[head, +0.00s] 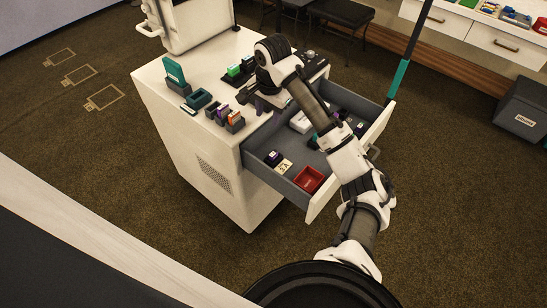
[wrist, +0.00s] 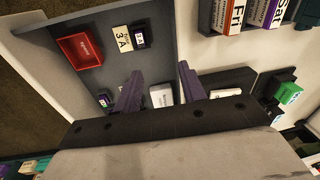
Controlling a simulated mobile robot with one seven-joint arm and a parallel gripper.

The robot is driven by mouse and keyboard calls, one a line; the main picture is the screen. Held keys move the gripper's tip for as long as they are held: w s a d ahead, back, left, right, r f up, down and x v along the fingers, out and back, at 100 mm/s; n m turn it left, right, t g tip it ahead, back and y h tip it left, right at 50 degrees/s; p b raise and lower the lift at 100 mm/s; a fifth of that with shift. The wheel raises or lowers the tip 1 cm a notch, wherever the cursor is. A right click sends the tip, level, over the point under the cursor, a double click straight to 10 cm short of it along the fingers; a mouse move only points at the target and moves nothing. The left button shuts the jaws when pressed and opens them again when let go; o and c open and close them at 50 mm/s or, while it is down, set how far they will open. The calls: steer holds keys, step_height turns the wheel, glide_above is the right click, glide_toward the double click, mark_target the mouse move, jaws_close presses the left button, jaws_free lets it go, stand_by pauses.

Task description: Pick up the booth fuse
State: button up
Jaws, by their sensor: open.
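The likely booth fuse is a small cream block marked "3 A" (wrist: 123,40). It lies flat on the grey floor of the open drawer (head: 262,178), and it also shows in the head view (head: 285,167). A small dark purple piece with a pale label (wrist: 139,36) lies right beside it. My gripper (wrist: 159,76) is open, its two purple fingers apart with nothing held between them. In the wrist view the fuse is beyond the fingertips, up and to the left. In the head view my gripper is above the back of the drawer, and my arm hides part of the drawer.
A red tray (wrist: 82,50) lies in the drawer near the fuse. A white box (wrist: 162,95) and other small items lie farther along the drawer. Day-labelled holders (head: 227,116) and a teal tray (head: 197,100) stand on the white cabinet top (head: 160,85). The drawer walls stand around the fuse.

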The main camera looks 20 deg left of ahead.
steer(key=shift+m+g+h, duration=0.4)
steer(key=shift+h, duration=0.2)
steer(key=f, duration=0.3)
steer(key=d+f+b, duration=0.1)
steer(key=f, duration=0.2)
steer(key=f+b, duration=0.1)
steer(key=f, duration=0.2)
steer(key=shift+s+d, duration=0.25)
steer(key=shift+s, duration=0.1)
steer(key=shift+w+d+f+b, duration=0.1)
steer(key=shift+f+b, duration=0.15)
steer(key=shift+f, duration=0.75)
steer(key=shift+s+d+f+b, duration=0.15)
steer(key=shift+f+b, duration=0.1)
steer(key=shift+f, duration=0.75)
steer(key=shift+w+d+f+b, duration=0.15)
steer(key=shift+f+b, duration=0.1)
steer(key=shift+f, duration=0.75)
jaws_close()
